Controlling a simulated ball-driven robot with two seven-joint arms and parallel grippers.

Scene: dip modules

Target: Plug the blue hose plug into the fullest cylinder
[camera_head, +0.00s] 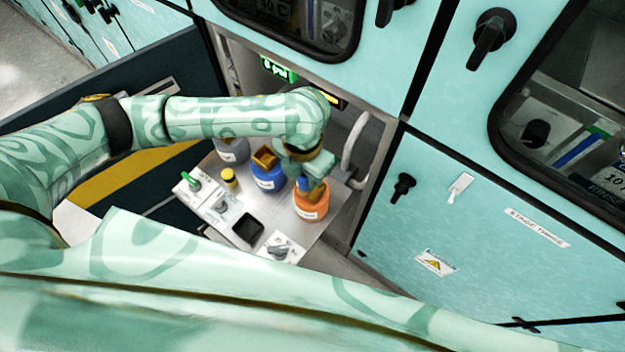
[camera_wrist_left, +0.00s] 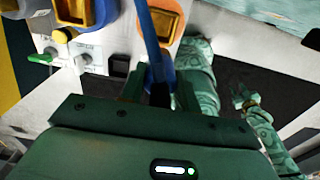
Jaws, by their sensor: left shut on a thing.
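My left gripper (camera_head: 306,178) points down over the orange cylinder (camera_head: 311,207). It is shut on the blue hose plug (camera_head: 304,186), whose blue strip runs up between the fingers in the left wrist view (camera_wrist_left: 151,45). The plug overlaps the orange cylinder's top in the head view; I cannot tell whether they touch. The blue cylinder (camera_head: 268,181) stands to its left with a gold square socket on top. A grey cylinder (camera_head: 234,151) stands farther back left. What appears to be my right gripper (camera_wrist_left: 243,96) shows small in the left wrist view; its jaws are unclear.
The cylinders stand on a light metal shelf (camera_head: 322,234) in an open bay. The shelf has a green-handled switch (camera_head: 191,180), a yellow knob (camera_head: 229,177) and a black square (camera_head: 247,228). A pale curved handle (camera_head: 354,145) rises at right, beside closed teal cabinet doors (camera_head: 480,200).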

